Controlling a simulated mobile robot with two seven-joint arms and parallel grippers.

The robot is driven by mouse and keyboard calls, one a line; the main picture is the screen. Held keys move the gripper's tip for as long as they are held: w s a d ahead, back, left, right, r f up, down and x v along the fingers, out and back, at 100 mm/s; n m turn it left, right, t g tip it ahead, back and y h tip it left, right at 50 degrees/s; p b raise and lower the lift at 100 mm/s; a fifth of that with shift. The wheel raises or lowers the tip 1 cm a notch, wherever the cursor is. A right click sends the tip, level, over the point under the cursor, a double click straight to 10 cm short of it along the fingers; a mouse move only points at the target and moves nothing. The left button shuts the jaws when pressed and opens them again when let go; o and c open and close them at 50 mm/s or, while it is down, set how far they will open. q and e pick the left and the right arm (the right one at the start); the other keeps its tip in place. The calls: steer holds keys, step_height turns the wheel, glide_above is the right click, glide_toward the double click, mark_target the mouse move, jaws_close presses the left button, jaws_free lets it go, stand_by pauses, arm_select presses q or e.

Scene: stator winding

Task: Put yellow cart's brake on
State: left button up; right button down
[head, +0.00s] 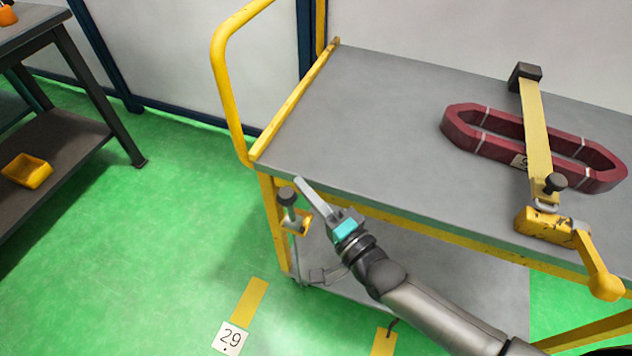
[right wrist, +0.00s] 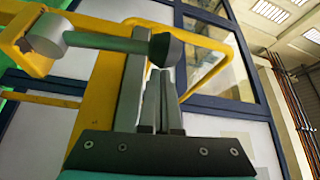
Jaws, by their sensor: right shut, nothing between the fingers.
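The yellow cart (head: 290,105) has a grey top, and its yellow corner post (head: 273,215) carries a bracket with the brake lever (head: 289,207), a grey rod with a dark knob. In the head view the lever stands upright. My right gripper (head: 303,184) is shut and empty, its fingertips just right of the knob. In the right wrist view the rod and dark knob (right wrist: 166,50) lie across the picture, right by the tips of the shut fingers (right wrist: 160,74). I cannot tell whether they touch. My left gripper is not in view.
A dark red coil (head: 465,140) lies on the cart top under a yellow clamp bar (head: 536,125) with an orange-yellow handle (head: 590,262). A dark shelf table (head: 60,140) with a yellow bin (head: 27,171) stands left.

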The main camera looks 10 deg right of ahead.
steer(key=shift+s+a, duration=0.1)
steer(key=shift+s, duration=0.1)
stand_by(0.3)
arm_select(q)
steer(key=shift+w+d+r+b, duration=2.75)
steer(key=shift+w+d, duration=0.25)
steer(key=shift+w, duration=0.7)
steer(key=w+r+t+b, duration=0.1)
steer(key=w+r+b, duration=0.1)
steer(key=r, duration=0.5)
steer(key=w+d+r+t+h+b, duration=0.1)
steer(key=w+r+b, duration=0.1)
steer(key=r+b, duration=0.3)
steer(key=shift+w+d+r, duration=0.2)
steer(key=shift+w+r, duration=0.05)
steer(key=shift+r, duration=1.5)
arm_select(e)
steer(key=s+a+f+n+g+y, duration=0.1)
steer(key=s+a+f+n+y, duration=0.2)
steer(key=n, duration=0.7)
steer(key=s+a+f+n+g+y, duration=0.2)
steer(key=s+f+n+y, duration=0.2)
steer(key=s+n+y, duration=0.3)
steer(key=shift+a+f+n+g+y, duration=0.3)
steer(key=shift+a+f+n, duration=0.1)
steer(key=shift+n, duration=1.1)
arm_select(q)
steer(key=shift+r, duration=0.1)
arm_select(e)
steer(key=shift+r, duration=0.15)
